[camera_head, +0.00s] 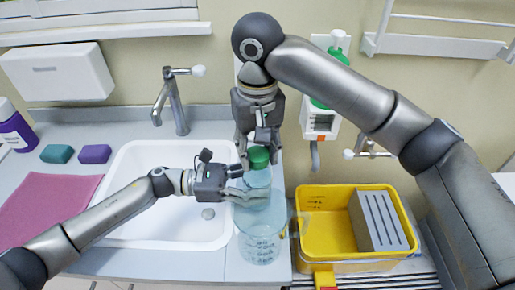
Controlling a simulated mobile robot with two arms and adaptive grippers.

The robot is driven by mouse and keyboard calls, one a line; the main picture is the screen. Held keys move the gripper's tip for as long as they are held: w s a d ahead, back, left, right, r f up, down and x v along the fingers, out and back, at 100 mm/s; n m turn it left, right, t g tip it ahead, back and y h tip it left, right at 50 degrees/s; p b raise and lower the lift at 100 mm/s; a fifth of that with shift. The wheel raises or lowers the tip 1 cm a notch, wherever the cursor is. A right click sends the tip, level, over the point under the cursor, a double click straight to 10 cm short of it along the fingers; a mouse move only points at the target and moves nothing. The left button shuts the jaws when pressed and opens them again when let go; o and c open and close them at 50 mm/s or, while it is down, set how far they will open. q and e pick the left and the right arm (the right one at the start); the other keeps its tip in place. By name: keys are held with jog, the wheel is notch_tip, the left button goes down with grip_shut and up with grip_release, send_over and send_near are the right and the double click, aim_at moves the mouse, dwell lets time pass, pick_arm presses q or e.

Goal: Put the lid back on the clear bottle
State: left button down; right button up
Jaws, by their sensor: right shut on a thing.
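The clear bottle (262,246) stands upright on the counter at the right edge of the sink. The green lid (258,155) is right above its upper part. My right gripper (260,146) points down from above and is shut on the lid. I cannot tell whether the lid touches the bottle's mouth. My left gripper (252,194) reaches in from the left, its fingers at the bottle's upper part. Whether those fingers are closed on the bottle is unclear.
A white sink (125,210) lies left of the bottle. A yellow bin (325,250) with a grey slotted block (380,222) is to the right. A tap (172,100), two sponges (94,154), a pink cloth (50,207) and a purple bottle (14,128) are further left.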

jog(key=m, duration=0.7)
jog(key=o, duration=1.1)
jog(key=shift+r, duration=2.25)
